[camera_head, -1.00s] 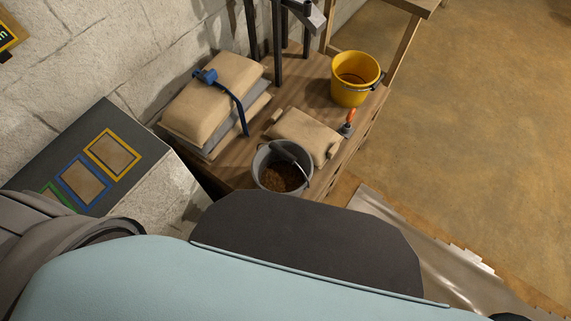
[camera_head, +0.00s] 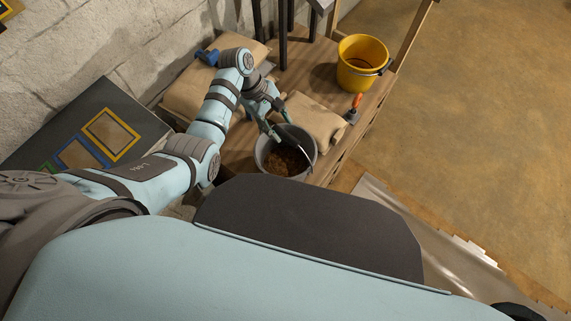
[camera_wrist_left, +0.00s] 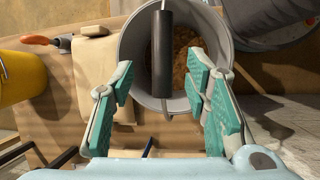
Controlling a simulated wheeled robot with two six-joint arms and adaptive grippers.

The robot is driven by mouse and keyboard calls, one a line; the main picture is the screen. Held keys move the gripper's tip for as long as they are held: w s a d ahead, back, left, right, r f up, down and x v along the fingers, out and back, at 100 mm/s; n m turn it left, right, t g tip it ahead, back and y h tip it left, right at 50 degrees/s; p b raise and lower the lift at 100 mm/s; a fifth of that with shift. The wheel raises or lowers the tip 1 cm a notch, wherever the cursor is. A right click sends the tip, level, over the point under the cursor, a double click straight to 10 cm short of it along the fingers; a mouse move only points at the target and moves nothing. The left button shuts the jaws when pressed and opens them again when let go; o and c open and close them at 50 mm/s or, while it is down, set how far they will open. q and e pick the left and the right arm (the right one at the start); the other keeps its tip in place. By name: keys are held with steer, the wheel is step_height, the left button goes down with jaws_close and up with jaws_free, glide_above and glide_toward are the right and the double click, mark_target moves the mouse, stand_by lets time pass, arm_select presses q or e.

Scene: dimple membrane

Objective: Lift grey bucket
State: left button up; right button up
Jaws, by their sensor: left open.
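The grey bucket (camera_head: 264,157) stands upright on the wooden table, with brown loose material inside. In the left wrist view the grey bucket (camera_wrist_left: 139,42) has a dark handle grip (camera_wrist_left: 162,58) lying across its mouth. My left gripper (camera_head: 275,128) is open over the bucket's near-wall side. In the left wrist view the left gripper (camera_wrist_left: 160,92) has its two teal-padded fingers spread, one on each side of the handle grip. I cannot tell how far the fingers are above the handle. My right gripper is not in view.
A yellow bucket (camera_head: 358,62) stands at the table's far end. A trowel with an orange handle (camera_head: 355,104) and a tan bag (camera_head: 313,117) lie beside the grey bucket. Stacked bags (camera_head: 185,95) are by the wall.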

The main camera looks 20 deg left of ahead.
mark_target(285, 133)
arm_select(q)
steer(key=x, duration=0.1)
steer(key=b+x, duration=0.1)
steer(key=x, duration=0.1)
steer(key=b+x, duration=0.1)
steer(key=x, duration=0.1)
steer(key=shift+s+d, duration=0.2)
steer(key=shift+s, duration=0.05)
steer(key=shift+w, duration=0.1)
jaws_close()
steer(key=shift+r, duration=0.1)
